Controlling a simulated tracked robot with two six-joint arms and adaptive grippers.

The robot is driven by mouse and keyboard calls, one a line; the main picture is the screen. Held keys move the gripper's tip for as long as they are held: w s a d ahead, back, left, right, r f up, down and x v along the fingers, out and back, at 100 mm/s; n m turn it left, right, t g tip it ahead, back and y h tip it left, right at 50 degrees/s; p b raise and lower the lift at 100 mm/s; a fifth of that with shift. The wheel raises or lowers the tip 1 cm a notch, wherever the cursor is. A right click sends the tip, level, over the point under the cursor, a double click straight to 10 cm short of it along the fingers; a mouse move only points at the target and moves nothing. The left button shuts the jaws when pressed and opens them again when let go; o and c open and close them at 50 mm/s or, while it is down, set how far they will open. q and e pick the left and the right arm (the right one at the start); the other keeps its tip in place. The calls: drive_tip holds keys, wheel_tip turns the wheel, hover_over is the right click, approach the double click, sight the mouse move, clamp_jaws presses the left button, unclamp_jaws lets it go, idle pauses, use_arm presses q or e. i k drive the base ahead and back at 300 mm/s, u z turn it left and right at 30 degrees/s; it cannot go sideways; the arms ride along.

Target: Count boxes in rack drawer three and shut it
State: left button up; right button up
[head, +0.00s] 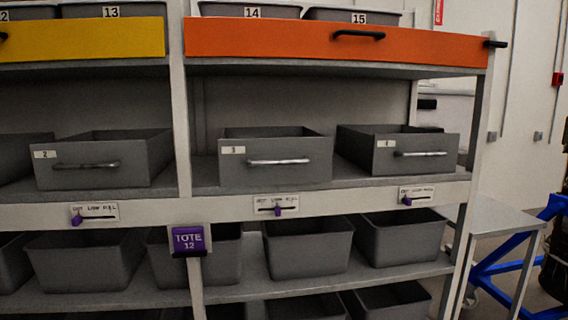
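The drawer labelled 3 (275,173) is a grey open-topped bin with a silver bar handle (278,161), on the rack's middle shelf. Its upper inner walls show above the front, but its floor and any boxes inside are hidden by the front panel. I cannot tell how far it is pulled out. Below it, a white label strip (265,202) carries a purple slider (278,211) near its middle. Neither of my grippers is in view.
The drawer labelled 2 (105,171) stands to the left; another grey drawer (415,156) stands to the right. An orange panel (290,42) with black handles is above. Grey totes (307,250) fill the shelf below. A metal table (495,217) and blue frame (495,268) are at the right.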

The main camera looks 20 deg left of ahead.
sight(258, 155)
drive_tip(key=z, duration=0.05)
drive_tip(key=i, duration=0.95)
drive_tip(key=u, duration=0.1)
